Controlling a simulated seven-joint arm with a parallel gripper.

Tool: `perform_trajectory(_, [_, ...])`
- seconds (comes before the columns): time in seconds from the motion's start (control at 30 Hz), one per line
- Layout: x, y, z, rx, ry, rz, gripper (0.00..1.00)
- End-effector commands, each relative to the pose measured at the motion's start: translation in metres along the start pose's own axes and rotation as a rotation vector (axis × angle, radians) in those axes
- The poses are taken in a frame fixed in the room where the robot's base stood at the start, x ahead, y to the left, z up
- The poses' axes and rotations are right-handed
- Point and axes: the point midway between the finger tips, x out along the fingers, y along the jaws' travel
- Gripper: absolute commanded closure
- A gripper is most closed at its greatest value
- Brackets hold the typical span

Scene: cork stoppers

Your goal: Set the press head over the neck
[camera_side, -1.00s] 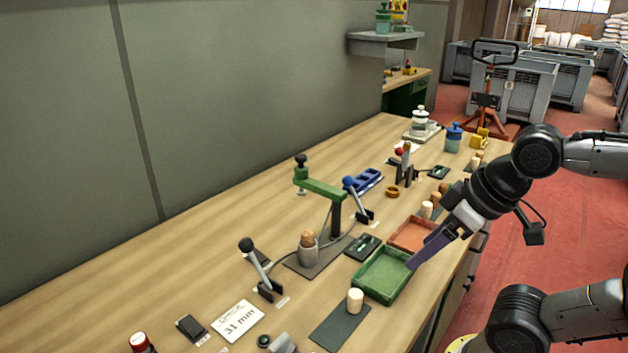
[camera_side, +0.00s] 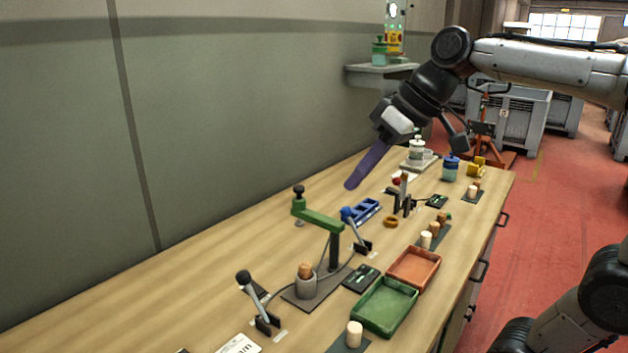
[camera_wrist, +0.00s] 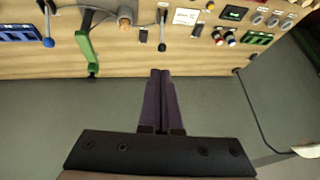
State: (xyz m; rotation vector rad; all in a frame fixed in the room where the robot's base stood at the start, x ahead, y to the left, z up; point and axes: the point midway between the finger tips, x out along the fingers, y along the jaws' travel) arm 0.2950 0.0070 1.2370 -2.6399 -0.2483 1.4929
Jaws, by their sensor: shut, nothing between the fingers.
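The press has a green arm (camera_side: 318,218) on a dark post (camera_side: 334,252). Its press head (camera_side: 299,206), with a black knob on top, is at the arm's far end, out over bare table toward the wall. The grey neck (camera_side: 306,288) stands on the press's dark base plate with a cork (camera_side: 305,270) in its top; the head is not above it. The green arm also shows in the wrist view (camera_wrist: 86,46), as does the cork in the neck (camera_wrist: 125,13). My gripper (camera_side: 351,186) is shut and empty, raised above the table, right of the head and apart from it.
A blue-knobbed lever (camera_side: 355,228) stands close to the post, and a black-knobbed lever (camera_side: 258,300) is left of the neck. A green tray (camera_side: 385,330) and an orange tray (camera_side: 436,268) lie toward the front. The table along the wall is clear.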

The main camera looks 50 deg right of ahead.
Motion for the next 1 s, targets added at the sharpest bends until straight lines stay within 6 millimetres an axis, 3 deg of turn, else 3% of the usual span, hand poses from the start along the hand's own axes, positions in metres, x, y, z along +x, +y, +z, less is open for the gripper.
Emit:
perform_trajectory(0.03, [0.002,0.01,-0.021,0.022,0.002,-0.008,1.0])
perform_trajectory(0.2, [0.01,0.046,-0.076,0.078,0.014,-0.037,1.0])
perform_trajectory(0.37, [0.024,0.094,-0.118,0.145,0.027,-0.056,1.0])
perform_trajectory(0.5, [0.041,0.148,-0.141,0.218,0.037,-0.066,1.0])
perform_trajectory(0.67, [0.062,0.21,-0.148,0.312,0.039,-0.062,1.0])
perform_trajectory(0.8, [0.08,0.253,-0.138,0.382,0.022,-0.052,1.0])
perform_trajectory(1.0, [0.087,0.278,-0.124,0.434,0.006,-0.044,1.0])
